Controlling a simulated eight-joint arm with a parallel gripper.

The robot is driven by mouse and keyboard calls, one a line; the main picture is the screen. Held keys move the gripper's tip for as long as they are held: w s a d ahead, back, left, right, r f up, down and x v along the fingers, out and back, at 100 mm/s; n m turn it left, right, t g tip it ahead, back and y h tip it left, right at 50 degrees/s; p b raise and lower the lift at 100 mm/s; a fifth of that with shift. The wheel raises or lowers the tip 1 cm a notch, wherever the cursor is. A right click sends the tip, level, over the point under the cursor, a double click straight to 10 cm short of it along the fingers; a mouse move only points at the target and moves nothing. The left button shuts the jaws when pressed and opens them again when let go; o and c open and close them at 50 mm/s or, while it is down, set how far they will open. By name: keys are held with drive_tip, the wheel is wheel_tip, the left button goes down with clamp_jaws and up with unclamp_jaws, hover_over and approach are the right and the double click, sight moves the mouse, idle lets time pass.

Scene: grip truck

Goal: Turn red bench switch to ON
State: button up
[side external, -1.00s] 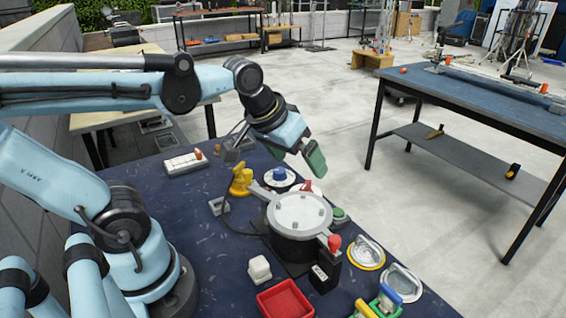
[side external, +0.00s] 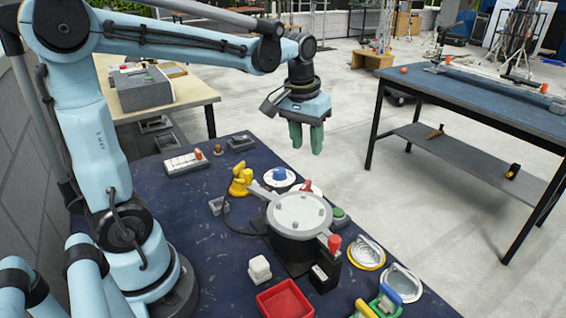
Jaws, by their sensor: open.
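A red part on a white round base (side external: 307,187) sits on the dark blue bench, partly hidden behind the round grey-topped device. It looks like a rotary switch, but its setting and any ON mark are too small to read.
The round device (side external: 299,212) stands mid-bench. Around it are a blue-knobbed dial (side external: 279,176), a yellow part (side external: 240,181), a green button (side external: 340,215), a white block (side external: 259,268) and a red tray (side external: 285,302). A second blue table (side external: 480,90) stands right.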

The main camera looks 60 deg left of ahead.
sight(306, 185)
drive_tip(key=shift+n+g, duration=0.7)
drive_tip(key=shift+g, duration=0.2)
drive_tip(key=w+a+f, duration=0.1)
drive_tip(key=f, duration=0.3)
drive_tip(key=a+f, duration=0.1)
drive_tip(key=f, duration=0.4)
drive_tip(key=w+f, duration=0.1)
drive_tip(key=f, duration=0.3)
drive_tip(key=shift+w+a+f, duration=0.25)
drive_tip(key=shift+w+a, duration=0.05)
drive_tip(key=shift+a, duration=0.1)
clamp_jaws()
